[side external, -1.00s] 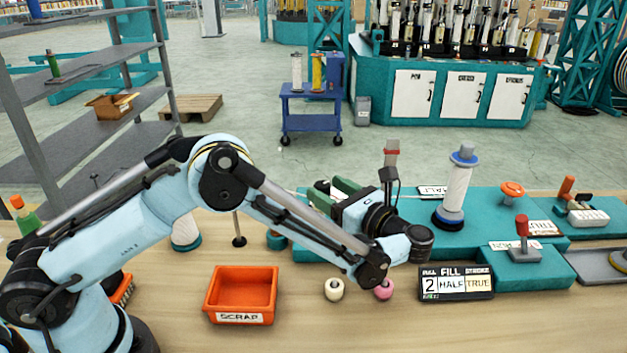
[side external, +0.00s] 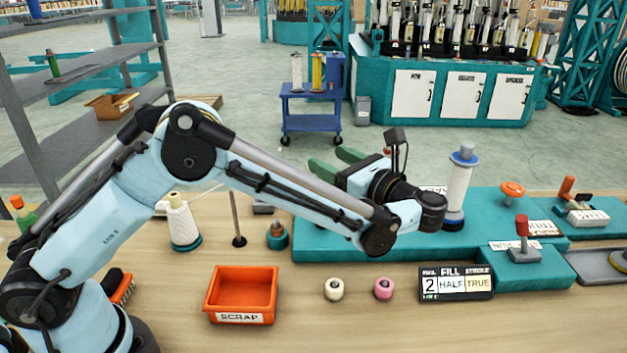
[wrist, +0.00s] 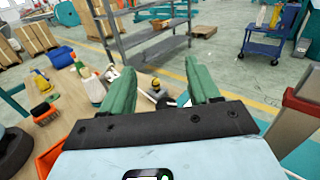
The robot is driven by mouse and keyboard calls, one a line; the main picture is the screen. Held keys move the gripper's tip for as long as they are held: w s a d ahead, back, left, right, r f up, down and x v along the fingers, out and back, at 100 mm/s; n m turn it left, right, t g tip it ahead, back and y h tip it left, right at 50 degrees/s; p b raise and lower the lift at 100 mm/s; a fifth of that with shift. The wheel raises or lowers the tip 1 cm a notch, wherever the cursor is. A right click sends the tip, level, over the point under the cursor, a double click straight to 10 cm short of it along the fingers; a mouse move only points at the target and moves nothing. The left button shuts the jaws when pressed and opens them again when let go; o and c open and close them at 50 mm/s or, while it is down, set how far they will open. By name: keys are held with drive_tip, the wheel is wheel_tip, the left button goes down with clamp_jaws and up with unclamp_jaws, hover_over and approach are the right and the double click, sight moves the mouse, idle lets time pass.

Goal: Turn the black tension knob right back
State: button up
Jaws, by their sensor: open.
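My gripper (side external: 332,162) is open, with its two green fingers raised above the back of the teal bench plate (side external: 325,240). Nothing is held between the fingers in the wrist view (wrist: 160,78). I cannot make out the black tension knob for certain; my arm and gripper cover part of the plate in the side view. In the wrist view a small dark and yellow item (wrist: 155,88) shows beyond the gap between the fingers, too small to name surely.
A red-topped post (wrist: 298,108) stands close on the right in the wrist view. A white bobbin (side external: 457,190) stands upright right of my wrist. An orange scrap bin (side external: 241,318), two small rollers (side external: 358,289) and a FILL sign (side external: 456,283) are in front. A thread cone (side external: 182,222) stands left.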

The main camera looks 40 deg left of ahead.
drive_tip(key=s+d+f+n+t+h, duration=0.1)
drive_tip(key=s+d+f+n+t, duration=0.15)
drive_tip(key=n, duration=1.35)
drive_tip(key=s+d+f+n+t+h, duration=0.1)
drive_tip(key=s+d+f+n+t, duration=0.2)
drive_tip(key=n, duration=1.2)
drive_tip(key=shift+t, duration=0.55)
drive_tip(key=x, duration=0.8)
drive_tip(key=w+f+x, duration=0.1)
drive_tip(key=x, duration=0.3)
drive_tip(key=shift+w+d, duration=0.1)
drive_tip(key=shift+d, duration=0.05)
